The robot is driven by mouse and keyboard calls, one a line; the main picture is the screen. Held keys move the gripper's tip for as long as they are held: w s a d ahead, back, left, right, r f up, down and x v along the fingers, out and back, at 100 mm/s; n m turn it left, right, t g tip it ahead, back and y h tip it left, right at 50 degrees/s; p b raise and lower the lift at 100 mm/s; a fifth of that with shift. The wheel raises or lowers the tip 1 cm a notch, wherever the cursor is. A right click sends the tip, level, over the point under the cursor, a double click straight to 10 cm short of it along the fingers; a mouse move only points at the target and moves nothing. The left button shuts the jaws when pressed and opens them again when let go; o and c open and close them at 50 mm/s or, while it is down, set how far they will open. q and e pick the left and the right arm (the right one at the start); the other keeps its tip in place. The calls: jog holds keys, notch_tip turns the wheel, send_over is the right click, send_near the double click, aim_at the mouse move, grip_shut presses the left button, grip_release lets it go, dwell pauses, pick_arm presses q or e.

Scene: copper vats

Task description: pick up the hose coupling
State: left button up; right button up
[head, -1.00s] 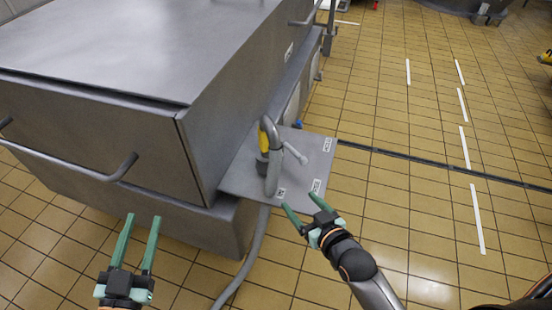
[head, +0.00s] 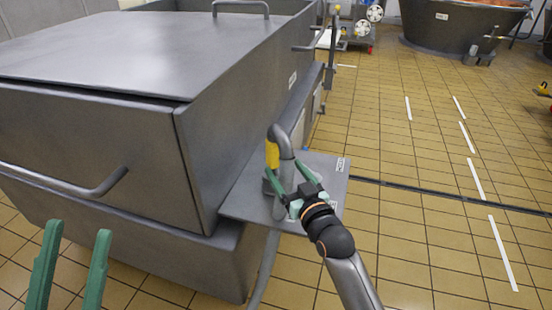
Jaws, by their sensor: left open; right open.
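A curved grey pipe (head: 284,141) with a yellow band (head: 272,154) stands on a flat grey plate (head: 330,180) beside the big steel vat. I cannot tell which part of this fitting is the hose coupling; its lower part is largely hidden behind my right gripper. My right gripper (head: 285,168) is open, its green fingers pointing up on either side of the grey pipe in this view. I cannot tell whether they touch it. My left gripper (head: 77,228) is open and empty at the lower left, in front of the vat and well away from the fitting.
The steel vat (head: 90,140) with a bar handle (head: 70,185) fills the left side. A grey hose (head: 266,265) runs down below the plate. Tiled floor is open on the right. Another vat (head: 460,30) stands far back.

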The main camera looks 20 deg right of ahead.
aim_at(276, 154)
jog(key=shift+w+a, duration=0.1)
jog(key=shift+w, duration=0.65)
jog(key=w, duration=0.1)
jog(key=w+b, duration=0.2)
jog(key=w, duration=0.1)
jog(key=shift+w+a+r, duration=0.1)
jog(key=shift+a+r, duration=0.05)
jog(key=shift+r, duration=0.1)
jog(key=shift+w, duration=0.55)
jog(key=shift+c, duration=0.2)
grip_shut()
jog(key=shift+r, duration=0.2)
